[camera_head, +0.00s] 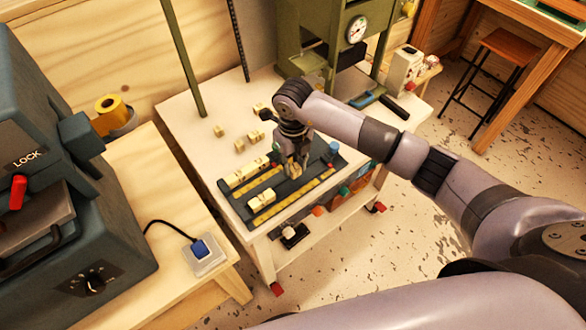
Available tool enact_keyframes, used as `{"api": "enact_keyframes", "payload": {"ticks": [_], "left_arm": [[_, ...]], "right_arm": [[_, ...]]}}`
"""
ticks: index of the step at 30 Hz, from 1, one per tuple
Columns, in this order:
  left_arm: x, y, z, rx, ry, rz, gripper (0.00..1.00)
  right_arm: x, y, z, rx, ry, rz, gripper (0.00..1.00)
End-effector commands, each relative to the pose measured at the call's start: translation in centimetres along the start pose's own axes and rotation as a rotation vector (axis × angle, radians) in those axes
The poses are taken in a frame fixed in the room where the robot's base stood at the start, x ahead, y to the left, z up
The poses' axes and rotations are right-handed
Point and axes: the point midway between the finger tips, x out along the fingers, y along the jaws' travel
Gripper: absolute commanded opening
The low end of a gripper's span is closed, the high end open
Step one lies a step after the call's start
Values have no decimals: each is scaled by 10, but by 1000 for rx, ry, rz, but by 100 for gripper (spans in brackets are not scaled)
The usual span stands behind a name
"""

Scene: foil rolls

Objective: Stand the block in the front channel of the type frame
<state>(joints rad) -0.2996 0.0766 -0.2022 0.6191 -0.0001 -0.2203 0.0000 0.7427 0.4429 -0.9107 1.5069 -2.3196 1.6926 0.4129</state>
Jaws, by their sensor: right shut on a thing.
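The type frame (283,188) is a dark tray with yellow-lined channels on the white table. Cream blocks (246,173) stand in a row in its back channel. More cream blocks (261,201) sit at the left end of the front channel, and the rest of that channel shows bare yellow. My right gripper (296,170) points down over the right part of the frame. It is shut on a block, which is mostly hidden by the fingers. I cannot tell whether the block touches the frame. My left gripper is not in view.
Several loose cream blocks (239,146) lie behind the frame. A green press (330,40) with a gauge stands at the back of the table. A blue-grey machine (90,215) fills the left. A small blue item (333,148) is at the frame's right end.

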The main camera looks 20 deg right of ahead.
Motion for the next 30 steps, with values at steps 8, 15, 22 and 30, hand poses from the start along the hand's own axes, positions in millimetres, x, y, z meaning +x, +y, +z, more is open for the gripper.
{"api": "enact_keyframes", "payload": {"ticks": [8,15,22,30], "left_arm": [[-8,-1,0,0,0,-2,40],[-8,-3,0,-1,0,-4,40],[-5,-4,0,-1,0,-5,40],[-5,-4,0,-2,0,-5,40]], "right_arm": [[37,1,-1,-1,3,1,8],[41,0,-1,-2,1,-1,8],[44,0,0,-2,1,0,26],[44,0,-1,-2,1,0,44]]}}
